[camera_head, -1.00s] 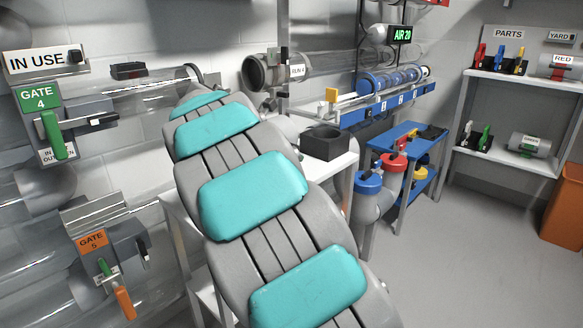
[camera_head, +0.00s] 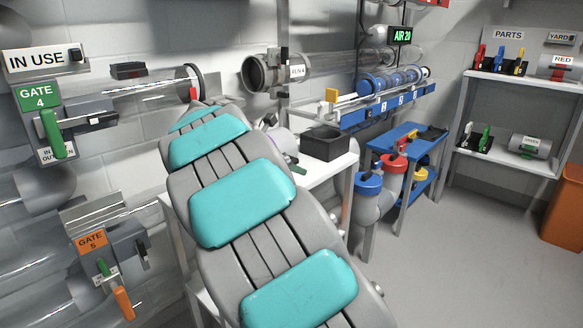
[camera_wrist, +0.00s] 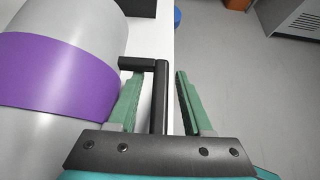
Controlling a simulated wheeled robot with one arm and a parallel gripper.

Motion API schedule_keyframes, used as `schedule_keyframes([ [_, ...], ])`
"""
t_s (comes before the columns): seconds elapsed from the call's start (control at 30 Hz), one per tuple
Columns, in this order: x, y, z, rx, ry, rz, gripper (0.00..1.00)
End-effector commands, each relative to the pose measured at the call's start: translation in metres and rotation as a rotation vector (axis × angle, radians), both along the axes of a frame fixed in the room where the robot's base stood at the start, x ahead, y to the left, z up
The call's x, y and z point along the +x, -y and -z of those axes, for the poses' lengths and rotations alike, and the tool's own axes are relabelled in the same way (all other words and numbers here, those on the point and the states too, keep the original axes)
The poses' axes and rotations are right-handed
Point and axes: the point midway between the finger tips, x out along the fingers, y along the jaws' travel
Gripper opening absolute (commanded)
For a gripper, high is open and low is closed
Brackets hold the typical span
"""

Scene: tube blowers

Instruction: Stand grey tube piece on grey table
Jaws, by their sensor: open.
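A grey tube piece (camera_wrist: 45,135) with a wide purple band (camera_wrist: 60,75) fills the left of the wrist view. A black bent handle (camera_wrist: 158,110) sticks out from its side. My gripper (camera_wrist: 159,74) is open, with one green finger on each side of the handle's long bar. The left finger is close to the tube and the bar; a gap shows on the right. A pale grey-white table (camera_head: 328,171) is in the head view, partly behind my arm. In that view my arm mostly hides the tube and my gripper.
A dark open box (camera_head: 325,143) stands on the pale table, right of my arm. A blue bench (camera_head: 407,137) with red, blue and yellow parts is further right. Gate 4 (camera_head: 40,95) and gate 5 (camera_head: 92,240) levers are at left. Open floor (camera_head: 470,260) lies at right.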

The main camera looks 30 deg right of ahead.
Motion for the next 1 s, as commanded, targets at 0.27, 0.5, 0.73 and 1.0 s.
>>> schedule_keyframes([
  [0.27,-0.001,-0.003,-0.004,-0.001,0.001,-0.002,0.50],
  [0.5,-0.012,-0.035,-0.028,0.000,0.001,-0.003,0.50],
  [0.73,-0.025,-0.070,-0.053,0.000,0.000,-0.003,0.50],
  [1.0,-0.034,-0.091,-0.068,0.000,0.001,0.001,0.50],
])
